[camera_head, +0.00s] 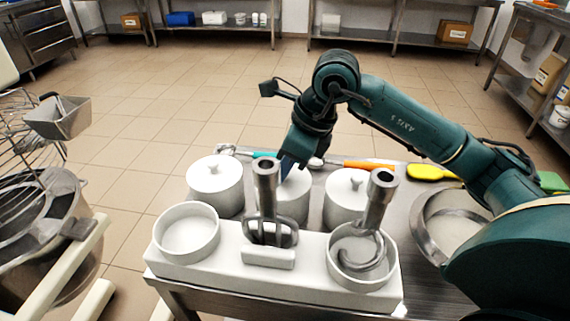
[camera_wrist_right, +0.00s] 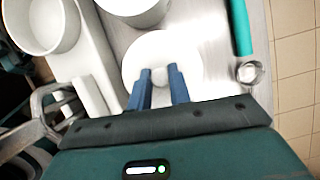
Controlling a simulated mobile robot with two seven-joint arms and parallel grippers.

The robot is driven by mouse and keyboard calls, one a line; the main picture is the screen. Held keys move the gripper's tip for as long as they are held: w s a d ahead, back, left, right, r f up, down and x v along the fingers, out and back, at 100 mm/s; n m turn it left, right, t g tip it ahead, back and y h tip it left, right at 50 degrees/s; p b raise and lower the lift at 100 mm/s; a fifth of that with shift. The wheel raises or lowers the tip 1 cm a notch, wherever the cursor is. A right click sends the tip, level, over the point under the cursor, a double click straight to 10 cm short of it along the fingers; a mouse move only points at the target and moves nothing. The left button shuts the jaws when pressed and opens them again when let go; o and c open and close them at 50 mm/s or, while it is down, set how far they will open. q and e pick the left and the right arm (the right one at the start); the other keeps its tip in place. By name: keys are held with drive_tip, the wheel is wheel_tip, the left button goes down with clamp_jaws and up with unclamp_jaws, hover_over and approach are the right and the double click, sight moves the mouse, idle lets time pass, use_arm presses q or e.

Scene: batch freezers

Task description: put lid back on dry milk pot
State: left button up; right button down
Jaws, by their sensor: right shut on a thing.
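Three white pots stand in a row in the head view. The left pot (camera_head: 216,188) and right pot (camera_head: 347,197) have knobbed white lids on. The middle pot (camera_head: 293,203) is partly hidden by a metal mixing tool and my right gripper. My right gripper (camera_head: 286,170) points down at its top. I cannot tell whether the lid rests on the pot. No label shows which pot holds dry milk. My left gripper is not in view.
A white holder block (camera_head: 215,267) in front carries metal mixing tools (camera_head: 265,200) and open white bowls (camera_head: 187,232). A metal bowl (camera_head: 432,225) stands at right. Teal, orange (camera_head: 362,165) and yellow (camera_head: 428,172) handled tools lie along the table's back edge.

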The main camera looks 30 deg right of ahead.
drive_tip(key=c, duration=1.2)
unclamp_jaws()
drive_tip(key=shift+o, duration=0.3)
drive_tip(key=o, duration=0.4)
drive_tip(key=shift+r+p, duration=2.45)
drive_tip(key=shift+r, duration=1.1)
clamp_jaws()
